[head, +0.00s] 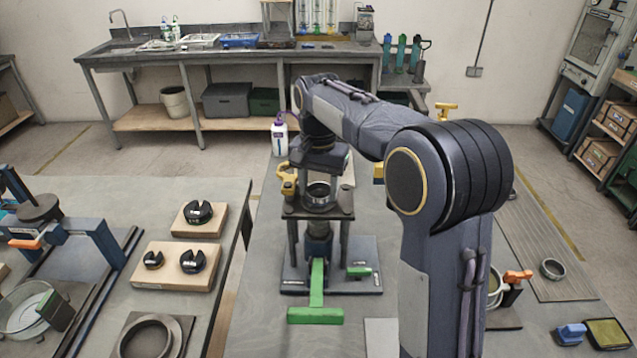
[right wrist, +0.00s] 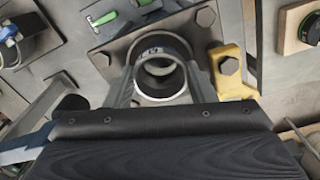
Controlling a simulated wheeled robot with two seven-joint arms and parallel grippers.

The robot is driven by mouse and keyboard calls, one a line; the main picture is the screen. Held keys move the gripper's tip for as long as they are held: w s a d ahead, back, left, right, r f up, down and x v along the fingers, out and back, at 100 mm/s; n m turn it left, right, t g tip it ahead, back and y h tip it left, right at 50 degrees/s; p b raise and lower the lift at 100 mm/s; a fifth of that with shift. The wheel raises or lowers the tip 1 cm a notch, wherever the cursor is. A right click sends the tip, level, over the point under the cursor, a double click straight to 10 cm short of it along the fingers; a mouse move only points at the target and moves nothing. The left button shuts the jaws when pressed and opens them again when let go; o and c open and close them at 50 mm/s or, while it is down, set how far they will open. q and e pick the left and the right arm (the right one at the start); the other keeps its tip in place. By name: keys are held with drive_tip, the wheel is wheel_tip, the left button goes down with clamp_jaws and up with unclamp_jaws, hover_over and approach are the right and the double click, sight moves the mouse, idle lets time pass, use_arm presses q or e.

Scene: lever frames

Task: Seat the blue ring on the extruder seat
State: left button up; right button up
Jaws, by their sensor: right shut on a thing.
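My right gripper (head: 320,178) points down over the top of the extruder stand (head: 291,211). Its fingers, which show in the right wrist view (right wrist: 163,72), are shut on a short ring (head: 319,203), one on each side. A green lever (head: 317,298) extends toward me at the stand's base. My left gripper is not in view.
A yellow clamp (head: 286,182) stands close left of the ring, also in the right wrist view (right wrist: 230,72). Wooden blocks with black notched discs (head: 198,212) lie on the left table. An orange-handled fixture (head: 517,277) stands at the right. Bare tabletop lies left of the stand.

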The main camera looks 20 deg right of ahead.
drive_tip(key=shift+s+a+f+b, duration=0.15)
drive_tip(key=shift+f+b, duration=0.25)
drive_tip(key=shift+f, duration=0.55)
idle(0.7)
drive_tip(key=o, duration=1.1)
drive_tip(key=shift+f, duration=0.1)
wheel_tip(320, 180, up, 9)
drive_tip(key=s+d+f+n+t+y, duration=0.1)
drive_tip(key=s+y, duration=0.1)
drive_tip(key=s, duration=0.4)
drive_tip(key=s+d+f+n+t+y, duration=0.1)
drive_tip(key=s+d+f+n+y, duration=0.1)
drive_tip(key=s, duration=0.4)
drive_tip(key=s+a+f+n+t, duration=0.1)
drive_tip(key=s+a+f, duration=0.1)
drive_tip(key=s, duration=0.3)
drive_tip(key=s+a+f+n+t, duration=0.1)
drive_tip(key=s+a+f, duration=0.1)
drive_tip(key=s, duration=0.3)
drive_tip(key=s+a+f+n+t, duration=0.1)
drive_tip(key=s+a+f+n, duration=0.1)
drive_tip(key=s+a+f, duration=0.1)
drive_tip(key=shift+s+f+t, duration=0.2)
drive_tip(key=shift+s+f, duration=0.15)
drive_tip(key=shift+s, duration=0.3)
drive_tip(key=shift+s+f+t, duration=0.2)
drive_tip(key=shift+s+f, duration=0.15)
drive_tip(key=shift+s, duration=0.3)
